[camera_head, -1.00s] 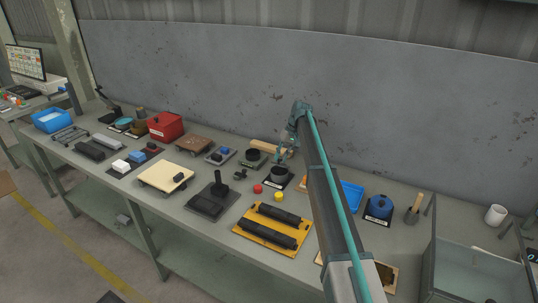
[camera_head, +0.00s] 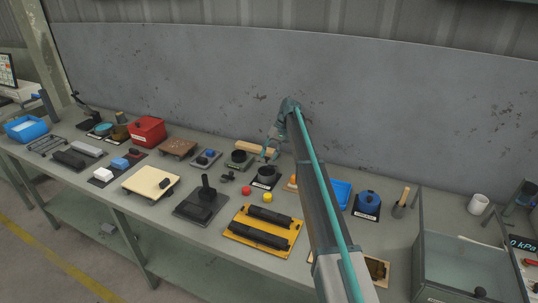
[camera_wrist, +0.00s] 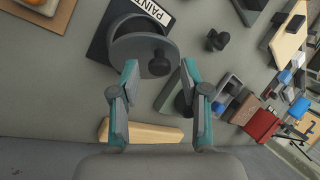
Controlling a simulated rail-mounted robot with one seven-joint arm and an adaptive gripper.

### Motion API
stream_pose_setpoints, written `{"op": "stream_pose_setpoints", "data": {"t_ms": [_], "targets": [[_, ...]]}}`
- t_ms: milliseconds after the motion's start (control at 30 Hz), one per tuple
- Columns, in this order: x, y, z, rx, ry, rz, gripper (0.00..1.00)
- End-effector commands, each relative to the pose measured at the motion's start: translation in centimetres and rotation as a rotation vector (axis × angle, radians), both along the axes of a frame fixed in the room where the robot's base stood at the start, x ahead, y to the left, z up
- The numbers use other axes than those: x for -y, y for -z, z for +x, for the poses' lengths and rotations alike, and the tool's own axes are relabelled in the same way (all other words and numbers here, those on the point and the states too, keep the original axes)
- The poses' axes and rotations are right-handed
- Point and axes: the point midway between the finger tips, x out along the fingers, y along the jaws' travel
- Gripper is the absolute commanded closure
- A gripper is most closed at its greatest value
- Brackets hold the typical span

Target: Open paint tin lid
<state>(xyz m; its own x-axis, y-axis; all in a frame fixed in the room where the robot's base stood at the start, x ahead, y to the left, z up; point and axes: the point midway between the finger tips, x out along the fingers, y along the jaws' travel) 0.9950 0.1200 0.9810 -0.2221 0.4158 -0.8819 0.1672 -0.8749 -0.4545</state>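The paint tin (camera_head: 266,173) is a dark round tin on a dark base with a white label, standing mid-bench towards the back. In the wrist view its label reading "PAINT" (camera_wrist: 152,11) is partly cut off by the top edge. My gripper (camera_head: 268,156) is just above and behind the tin. In the wrist view my gripper (camera_wrist: 158,78) has its fingers apart, with the knob near and between the fingertips.
A wooden block (camera_head: 255,148) lies behind. Red (camera_head: 246,190) and yellow (camera_head: 267,196) buttons and a yellow tray (camera_head: 236,227) with black rollers are in front.

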Motion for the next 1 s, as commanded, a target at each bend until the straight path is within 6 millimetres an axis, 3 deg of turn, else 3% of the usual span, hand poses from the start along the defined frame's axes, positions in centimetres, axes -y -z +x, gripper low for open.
{"op": "stream_pose_setpoints", "data": {"t_ms": [267, 467, 1000], "targets": [[0.0, 0.0, 0.0, 0.000, 0.000, -0.001, 0.51], [0.6, -1.3, 0.4, 0.001, 0.001, -0.001, 0.51], [4.4, -9.4, 2.5, 0.001, 0.000, -0.001, 0.51]]}}
